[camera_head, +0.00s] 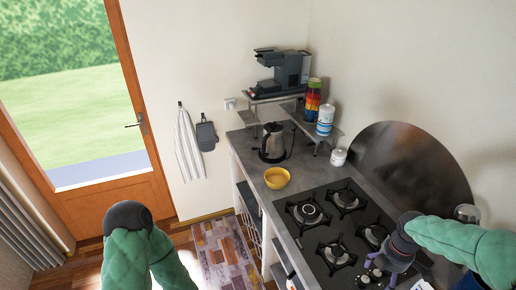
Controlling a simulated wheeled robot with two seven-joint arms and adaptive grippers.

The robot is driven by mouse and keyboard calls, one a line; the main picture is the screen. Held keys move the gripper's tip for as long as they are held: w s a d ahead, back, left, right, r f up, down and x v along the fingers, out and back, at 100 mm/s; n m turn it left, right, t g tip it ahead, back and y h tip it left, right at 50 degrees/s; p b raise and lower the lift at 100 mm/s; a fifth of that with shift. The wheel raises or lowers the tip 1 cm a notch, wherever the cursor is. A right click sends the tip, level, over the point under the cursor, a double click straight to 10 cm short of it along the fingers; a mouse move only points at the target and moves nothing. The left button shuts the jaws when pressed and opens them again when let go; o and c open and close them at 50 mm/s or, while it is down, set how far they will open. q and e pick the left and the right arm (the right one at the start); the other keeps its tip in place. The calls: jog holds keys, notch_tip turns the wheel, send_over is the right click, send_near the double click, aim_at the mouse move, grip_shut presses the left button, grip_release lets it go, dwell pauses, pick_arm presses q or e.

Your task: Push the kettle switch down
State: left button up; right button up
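The kettle (272,143), silvery with a dark base and dark handle, stands upright on the far end of the grey counter (250,160). Its switch is too small to make out. My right gripper (374,275) is low over the near right part of the gas hob (322,220), well apart from the kettle. Its fingers are small and dark there, and I cannot tell whether they are open or shut. My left arm shows at the bottom left as green padded links with a dark joint; its gripper is out of view.
A yellow bowl (277,178) sits on the counter in front of the kettle. A coffee machine (283,72) stands on a raised shelf behind it. Colourful canisters (313,95), a white jar (338,157) and a round metal panel (411,170) line the right wall.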

dwell(0.4)
pick_arm(q)
jog(key=c, duration=0.6)
jog(key=shift+f+b, duration=0.7)
jog(key=shift+f, duration=0.05)
grip_shut()
pick_arm(e)
jog(key=s+a+f+m+y, duration=0.25)
jog(key=a+f+m, duration=0.25)
jog(key=a+f, duration=0.4)
jog(key=s+a+f+m+y, duration=0.1)
jog(key=s+a+f+m, duration=0.2)
jog(key=a+f+m, duration=0.65)
pick_arm(q)
notch_tip(320, 180, down, 16)
jog(key=b, duration=1.6)
jog(key=shift+f, duration=0.15)
pick_arm(e)
jog(key=s+a+f+m, duration=0.1)
jog(key=s+a+f, duration=0.1)
jog(key=f, duration=0.6)
jog(key=s+a+f+m, duration=0.2)
jog(key=s+f, duration=0.1)
jog(key=f, duration=0.4)
jog(key=s+a+f+m, duration=0.1)
jog(key=s+a+f, duration=0.1)
jog(key=f, duration=0.6)
jog(key=shift+s+a+f+m, duration=0.35)
jog(key=shift+s, duration=0.2)
jog(key=shift+y, duration=0.25)
